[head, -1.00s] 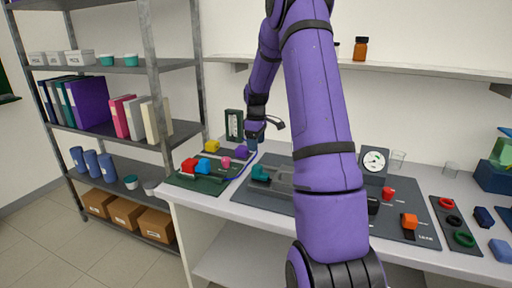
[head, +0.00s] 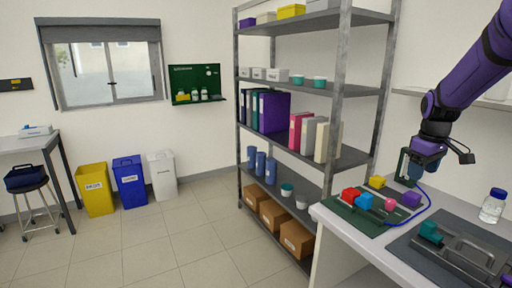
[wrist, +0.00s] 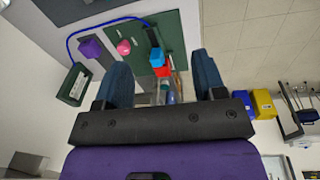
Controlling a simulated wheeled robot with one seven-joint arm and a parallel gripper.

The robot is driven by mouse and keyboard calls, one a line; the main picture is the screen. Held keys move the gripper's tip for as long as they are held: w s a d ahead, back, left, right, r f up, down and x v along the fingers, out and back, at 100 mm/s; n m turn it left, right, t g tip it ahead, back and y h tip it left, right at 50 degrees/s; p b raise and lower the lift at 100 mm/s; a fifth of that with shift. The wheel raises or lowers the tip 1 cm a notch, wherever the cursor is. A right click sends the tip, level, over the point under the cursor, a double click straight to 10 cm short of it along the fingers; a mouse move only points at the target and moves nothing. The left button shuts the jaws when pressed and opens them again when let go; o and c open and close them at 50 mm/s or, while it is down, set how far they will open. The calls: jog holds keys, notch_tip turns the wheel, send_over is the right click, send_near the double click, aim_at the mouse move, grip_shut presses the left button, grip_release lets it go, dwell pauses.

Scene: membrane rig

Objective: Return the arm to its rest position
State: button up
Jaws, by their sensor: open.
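My purple arm (head: 475,62) reaches in from the upper right of the head view. My gripper (head: 424,163) hangs over the back of the bench, above the green mat. In the wrist view my gripper (wrist: 163,75) has its two dark blue fingers wide apart, with nothing held between them. Through the gap show a red block (wrist: 162,71), a blue block (wrist: 156,57) and the shelving beyond, all apart from the fingers. The fingertips are hard to make out in the head view.
A dark upright holder (head: 402,166) stands close behind my gripper. A blue cable (head: 425,206), a bottle (head: 492,206) and a grey plate (head: 408,250) lie to the right.

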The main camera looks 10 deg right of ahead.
jog(key=s+a+r+t, duration=0.1)
jog(key=s+a+r, duration=0.45)
jog(key=a, duration=0.25)
jog(key=s+a+r+m+t, duration=0.1)
jog(key=s+a+r, duration=0.1)
jog(key=s+a, duration=0.5)
jog(key=s+a+r+m+t, duration=0.2)
jog(key=s+a, duration=0.5)
jog(key=s, duration=0.6)
jog(key=shift+s+a+y, duration=0.15)
jog(key=shift+a+y, duration=0.15)
jog(key=shift+y, duration=0.1)
